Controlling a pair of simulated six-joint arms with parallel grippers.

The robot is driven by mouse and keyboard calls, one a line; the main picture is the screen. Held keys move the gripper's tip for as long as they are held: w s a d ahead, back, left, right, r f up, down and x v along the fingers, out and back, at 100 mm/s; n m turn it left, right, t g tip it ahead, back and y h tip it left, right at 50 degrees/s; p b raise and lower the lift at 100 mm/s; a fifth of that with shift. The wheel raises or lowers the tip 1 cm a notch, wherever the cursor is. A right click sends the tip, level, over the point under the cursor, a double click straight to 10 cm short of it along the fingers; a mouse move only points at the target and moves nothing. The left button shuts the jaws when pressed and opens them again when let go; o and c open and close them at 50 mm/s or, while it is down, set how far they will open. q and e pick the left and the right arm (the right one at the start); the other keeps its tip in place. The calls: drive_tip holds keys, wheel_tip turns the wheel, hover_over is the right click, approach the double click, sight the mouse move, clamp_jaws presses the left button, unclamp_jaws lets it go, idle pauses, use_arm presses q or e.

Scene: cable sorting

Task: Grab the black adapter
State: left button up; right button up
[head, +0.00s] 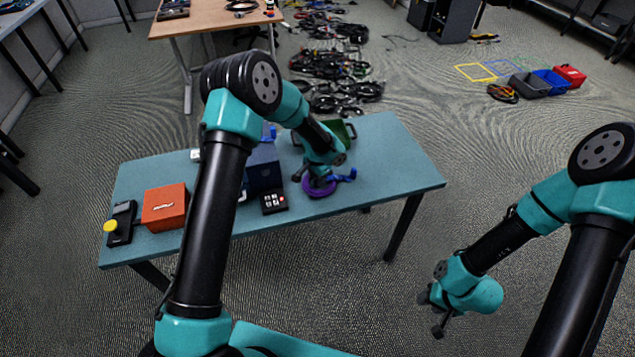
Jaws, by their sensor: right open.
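My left gripper (319,180) is low over the right half of the teal table, at a purple ring-shaped coil (318,187). Its fingers are small and partly hidden by my wrist, so I cannot tell whether they hold anything. A small black box with light and red marks (274,201) lies left of the coil, near the front edge. I cannot tell whether it is the black adapter. My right gripper (432,314) hangs open over the floor, off the table's right side, with nothing visible in it.
On the teal table (395,160) stand an orange box (165,206), a dark blue box (264,170), a green container (340,131) and a black device with a yellow knob (121,223). A blue item (344,176) lies beside the coil. The table's right end is clear.

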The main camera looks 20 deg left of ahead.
idle(0.3)
use_arm(q)
clamp_jaws()
drive_tip(key=shift+r, duration=0.8)
wheel_tip(320, 180, up, 2)
drive_tip(key=shift+r, duration=0.1)
drive_tip(key=s+d+r, duration=0.1)
drive_tip(key=s+d, duration=0.3)
drive_tip(key=s, duration=1.1)
drive_tip(key=shift+s+d, duration=0.2)
drive_tip(key=shift+s, duration=0.05)
drive_tip(key=shift+r, duration=0.1)
